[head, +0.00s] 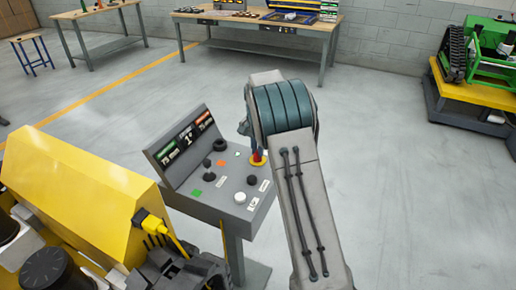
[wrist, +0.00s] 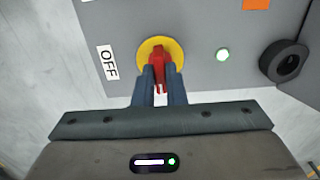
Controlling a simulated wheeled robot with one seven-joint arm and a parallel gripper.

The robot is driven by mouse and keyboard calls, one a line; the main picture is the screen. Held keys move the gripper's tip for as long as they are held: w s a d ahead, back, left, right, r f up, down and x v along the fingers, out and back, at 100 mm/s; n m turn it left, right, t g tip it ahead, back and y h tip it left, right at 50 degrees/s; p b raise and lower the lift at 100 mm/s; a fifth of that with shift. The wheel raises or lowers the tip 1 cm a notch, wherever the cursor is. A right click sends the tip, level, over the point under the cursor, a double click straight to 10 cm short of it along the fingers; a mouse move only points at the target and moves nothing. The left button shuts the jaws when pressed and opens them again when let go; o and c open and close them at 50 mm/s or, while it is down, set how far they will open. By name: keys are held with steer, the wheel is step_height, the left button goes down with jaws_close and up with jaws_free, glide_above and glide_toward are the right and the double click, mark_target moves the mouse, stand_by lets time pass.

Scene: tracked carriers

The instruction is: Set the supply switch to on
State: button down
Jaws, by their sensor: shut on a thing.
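The supply switch is a red handle (wrist: 158,58) on a round yellow plate (wrist: 174,50), set in the grey control panel (wrist: 205,20). In the wrist view my gripper (wrist: 160,78) is shut on the red handle, with one blue-grey finger on each side of it. An OFF label (wrist: 107,62) is on the panel to the left of the switch. In the head view the red handle (head: 257,157) shows beside my arm, which hides my gripper's fingertips. No ON label is visible in the wrist view.
The console (head: 215,185) also carries dark knobs, a joystick (head: 209,175) and a screen (head: 185,140). A yellow machine (head: 80,190) stands close at its left. A workbench (head: 255,22) is at the back.

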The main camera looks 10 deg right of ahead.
steer(key=c, duration=1.5)
jaws_free()
steer(key=shift+r, duration=0.1)
step_height(320, 180, up, 14)
steer(key=shift+f+b, duration=0.15)
steer(key=shift+b, duration=0.15)
steer(key=shift+s, duration=0.1)
steer(key=s+r+n+t, duration=0.2)
steer(key=s+r+n, duration=0.15)
steer(key=s, duration=1.45)
steer(key=s+f+n, duration=0.1)
steer(key=s+f, duration=0.1)
steer(key=s, duration=0.4)
steer(key=s+f+n, duration=0.1)
steer(key=s+f, duration=0.1)
steer(key=s, duration=0.4)
steer(key=s+f+n+t, duration=0.1)
steer(key=s+f, duration=0.1)
steer(key=s, duration=0.5)
steer(key=shift+f+n, duration=0.25)
steer(key=shift+n, duration=0.1)
